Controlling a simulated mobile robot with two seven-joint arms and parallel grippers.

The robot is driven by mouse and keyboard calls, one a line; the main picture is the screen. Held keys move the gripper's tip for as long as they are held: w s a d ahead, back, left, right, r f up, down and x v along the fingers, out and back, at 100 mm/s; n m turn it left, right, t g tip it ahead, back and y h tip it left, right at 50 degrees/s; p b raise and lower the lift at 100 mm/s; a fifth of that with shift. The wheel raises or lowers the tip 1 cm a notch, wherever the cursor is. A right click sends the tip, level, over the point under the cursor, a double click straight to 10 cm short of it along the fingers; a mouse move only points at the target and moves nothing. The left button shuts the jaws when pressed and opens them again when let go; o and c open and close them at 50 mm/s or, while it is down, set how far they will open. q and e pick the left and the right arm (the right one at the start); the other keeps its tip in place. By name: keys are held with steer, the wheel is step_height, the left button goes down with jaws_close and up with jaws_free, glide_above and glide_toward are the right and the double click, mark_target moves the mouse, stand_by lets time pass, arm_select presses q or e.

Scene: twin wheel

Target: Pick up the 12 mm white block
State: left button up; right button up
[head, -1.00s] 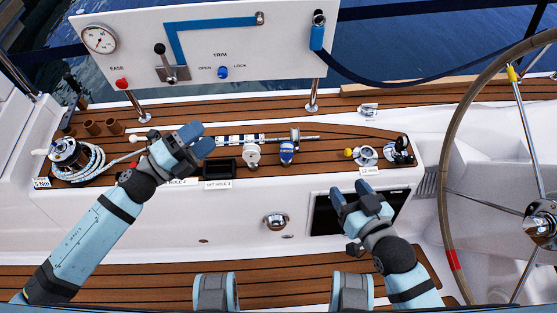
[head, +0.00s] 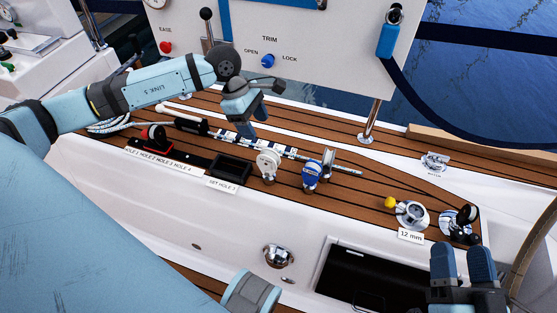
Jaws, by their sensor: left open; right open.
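The "12 mm" label (head: 411,236) lies further right, in front of a metal fitting with a yellow knob (head: 408,212). My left gripper (head: 252,112) is open and empty, above and behind the white block, not touching it. My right gripper (head: 463,262) is open and empty at the lower right, near the front edge of the deck strip.
A panel with a blue TRIM knob (head: 267,61) stands behind on a metal post (head: 370,122). A black tray (head: 230,170) sits left of the white block. A dark open recess (head: 365,275) is below the ledge. The steering wheel rim is at far right.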

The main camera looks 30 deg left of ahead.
mark_target(268, 152)
arm_select(q)
steer(key=b+x, duration=0.1)
steer(key=x, duration=0.6)
steer(key=shift+s, duration=0.1)
steer(key=b+x, duration=0.2)
steer(key=x, duration=0.2)
steer(key=shift+a+f, duration=0.15)
steer(key=shift+f, duration=0.05)
steer(key=shift+d+f+b, duration=0.25)
steer(key=shift+f+b, duration=0.1)
steer(key=shift+f, duration=0.15)
arm_select(e)
steer(key=f, duration=0.1)
steer(key=f+g, duration=0.1)
steer(key=f, duration=0.1)
steer(key=f+g, duration=0.1)
steer(key=f, duration=0.1)
steer(key=shift+w+a, duration=0.2)
steer(key=shift+a, duration=0.15)
arm_select(q)
steer(key=shift+c, duration=0.4)
jaws_close()
